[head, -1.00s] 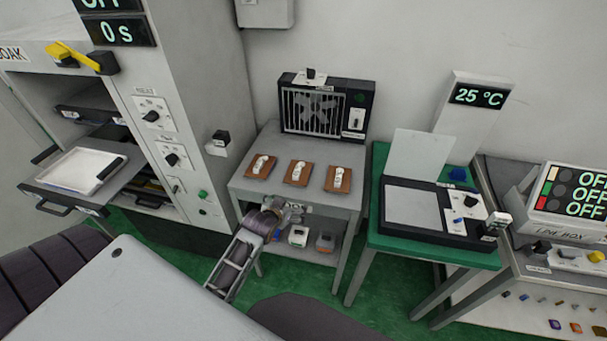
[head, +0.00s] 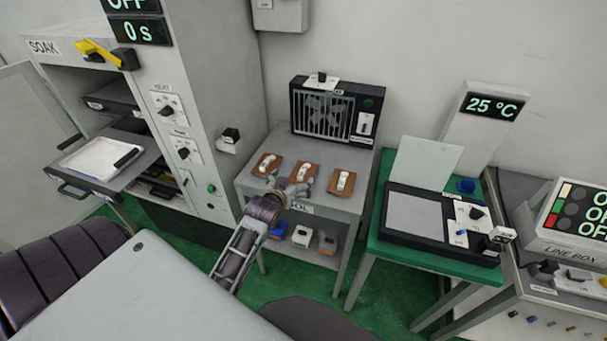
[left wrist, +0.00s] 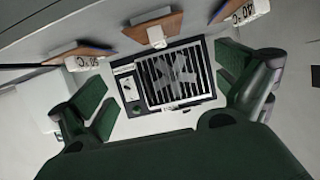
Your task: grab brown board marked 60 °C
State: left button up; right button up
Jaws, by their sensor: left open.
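Three brown boards with white pieces on them lie in a row on the grey table: left (head: 267,164), middle (head: 304,176) and right (head: 341,182). Their markings are too small to read in the head view. The left wrist view shows them upside down: the board at right (left wrist: 238,14) reads 40 °C, and the one at left (left wrist: 80,53) has a blurred label ending in 0 °C, its first digit unclear. The middle board (left wrist: 152,30) shows no readable number. My left gripper (head: 287,190) is open and empty at the table's front edge, by the middle board. My right gripper is out of view.
A black fan unit (head: 330,112) stands behind the boards. Small boxes (head: 302,236) sit on the shelf below. A soak cabinet (head: 215,80) rises at left, with a pulled-out tray. A green table (head: 365,245) with a panel stands at right.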

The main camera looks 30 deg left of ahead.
aim_at(304, 168)
pick_arm(q)
jog(key=shift+x, duration=3.75)
jog(key=shift+w+f, duration=0.2)
jog(key=shift+w, duration=0.2)
jog(key=shift+w+a, duration=0.1)
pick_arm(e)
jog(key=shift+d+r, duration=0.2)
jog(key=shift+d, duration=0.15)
pick_arm(q)
jog(key=shift+w+f, duration=0.1)
jog(key=shift+w, duration=0.05)
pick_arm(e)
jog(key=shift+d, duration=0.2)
